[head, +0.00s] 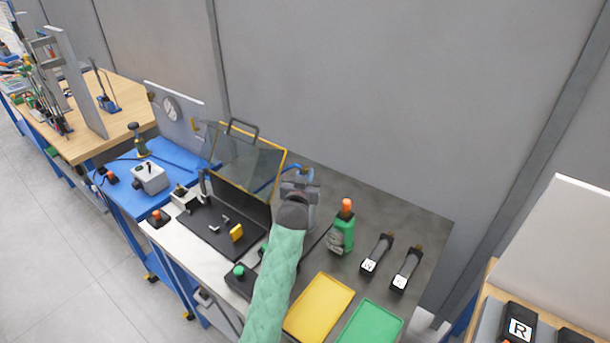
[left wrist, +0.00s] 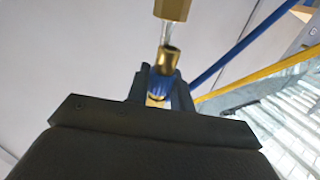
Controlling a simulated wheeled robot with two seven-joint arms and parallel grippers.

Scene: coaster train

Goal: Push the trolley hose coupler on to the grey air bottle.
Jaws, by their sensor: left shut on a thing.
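My left gripper (head: 299,184) is at the back of the grey bench, at the end of the green-sleeved arm, which hides much around it. In the left wrist view its fingers (left wrist: 158,88) are shut on the blue hose coupler (left wrist: 160,84), which has a brass collar (left wrist: 168,59) at its mouth. A brass hex fitting (left wrist: 172,9) with a thin silver stem is just above the mouth, roughly in line. Whether the stem tip is inside the collar, I cannot tell. The grey air bottle's body cannot be made out clearly. My right gripper is not in view.
A green bottle-like unit with an orange top (head: 342,226) stands right of the gripper. Two black tools (head: 377,252) lie further right. Yellow (head: 319,306) and green (head: 371,323) trays lie in front. A clear-lidded black case (head: 212,232) is open at the left.

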